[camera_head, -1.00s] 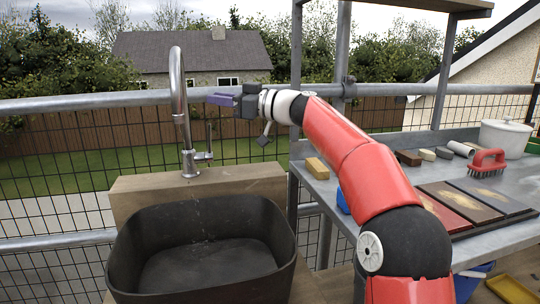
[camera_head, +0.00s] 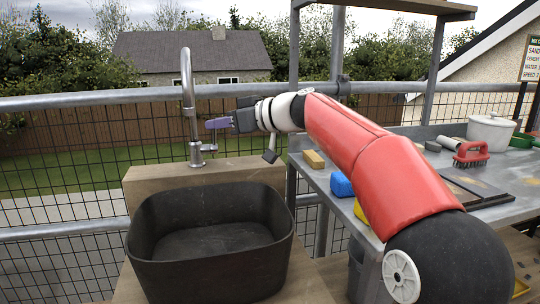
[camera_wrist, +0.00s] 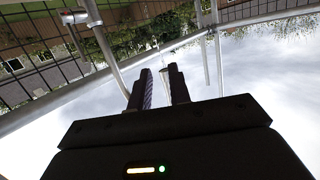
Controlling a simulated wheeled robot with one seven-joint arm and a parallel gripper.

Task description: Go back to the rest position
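My gripper (camera_head: 212,123) is held level above the sink's right side, its purple fingers pointing left toward the faucet (camera_head: 187,95). Its tips appear close to the faucet's upright; whether they touch it I cannot tell. In the wrist view my gripper (camera_wrist: 160,84) has its two dark purple fingers apart with a narrow gap, and I see nothing held between them. My red arm stretches from the lower right up to the gripper.
A dark basin (camera_head: 210,245) stands below the faucet. A metal workbench (camera_head: 425,185) on the right bears a yellow block (camera_head: 314,158), a blue object (camera_head: 341,184), a red brush (camera_head: 471,154) and a white pot (camera_head: 491,131). A railing (camera_head: 80,102) runs behind.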

